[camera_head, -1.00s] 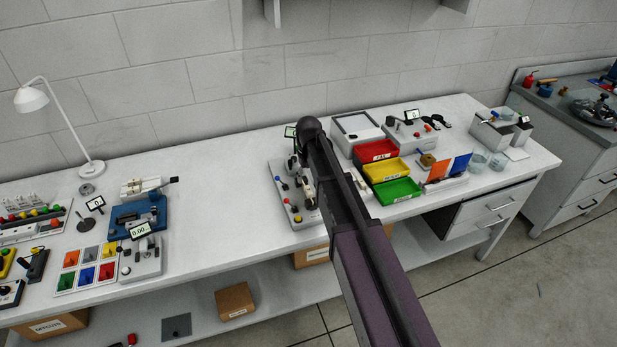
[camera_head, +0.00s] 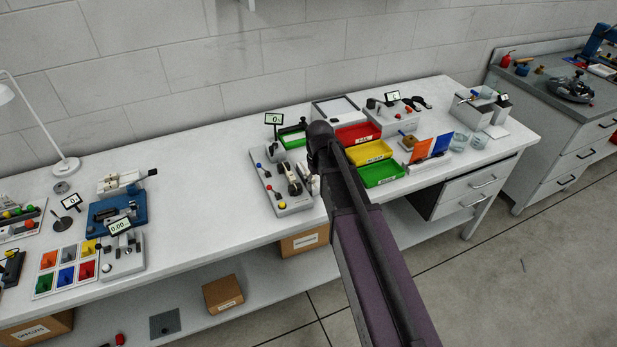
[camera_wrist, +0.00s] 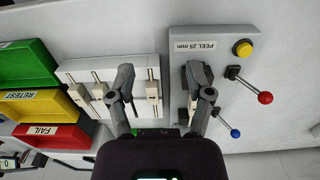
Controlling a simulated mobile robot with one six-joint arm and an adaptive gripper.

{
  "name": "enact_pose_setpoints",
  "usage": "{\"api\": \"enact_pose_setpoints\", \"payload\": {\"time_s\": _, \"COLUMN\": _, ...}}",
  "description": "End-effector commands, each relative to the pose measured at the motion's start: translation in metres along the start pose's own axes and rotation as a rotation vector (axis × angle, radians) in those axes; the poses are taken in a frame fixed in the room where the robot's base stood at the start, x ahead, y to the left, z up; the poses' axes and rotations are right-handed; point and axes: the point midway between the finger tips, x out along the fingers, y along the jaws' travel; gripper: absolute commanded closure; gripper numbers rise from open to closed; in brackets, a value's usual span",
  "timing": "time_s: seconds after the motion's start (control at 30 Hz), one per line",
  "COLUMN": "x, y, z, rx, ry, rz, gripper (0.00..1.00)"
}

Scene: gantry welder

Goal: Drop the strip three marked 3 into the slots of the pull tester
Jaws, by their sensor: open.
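My gripper (camera_wrist: 161,80) is open in the wrist view, its two fingers wide apart. The left finger overlaps a pale rack (camera_wrist: 75,70) holding several upright-slotted pale strips, one strip (camera_wrist: 152,90) showing between the fingers. No number is readable on the strips. The right finger covers part of a grey plate labelled PEEL 25 mm (camera_wrist: 225,45), which looks like the pull tester. It has a yellow knob and red and blue levers. In the head view this tester (camera_head: 268,192) stands left of my arm. My gripper is hidden there, and the slots are not clear.
Red (camera_head: 357,133), yellow (camera_head: 368,152) and green (camera_head: 381,174) bins stand right of my arm. A small display (camera_head: 273,119) stands behind the tester. Bare bench (camera_head: 200,170) lies left of the tester. Glass beakers (camera_head: 460,140) stand farther right.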

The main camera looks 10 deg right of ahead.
Motion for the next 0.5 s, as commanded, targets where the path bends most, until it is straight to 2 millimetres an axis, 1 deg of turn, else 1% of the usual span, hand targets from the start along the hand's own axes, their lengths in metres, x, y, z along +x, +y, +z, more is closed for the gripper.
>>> {"api": "enact_pose_setpoints", "payload": {"time_s": 0.03, "x": 0.004, "y": 0.002, "z": 0.01, "rx": 0.001, "ry": 0.0, "rz": 0.0, "gripper": 0.33}}
{"api": "enact_pose_setpoints", "payload": {"time_s": 0.2, "x": 0.011, "y": 0.011, "z": 0.03, "rx": 0.001, "ry": 0.0, "rz": 0.0, "gripper": 0.33}}
{"api": "enact_pose_setpoints", "payload": {"time_s": 0.3, "x": 0.014, "y": 0.015, "z": 0.04, "rx": 0.001, "ry": 0.0, "rz": 0.0, "gripper": 0.33}}
{"api": "enact_pose_setpoints", "payload": {"time_s": 0.5, "x": 0.018, "y": 0.02, "z": 0.053, "rx": 0.0, "ry": 0.0, "rz": 0.0, "gripper": 0.33}}
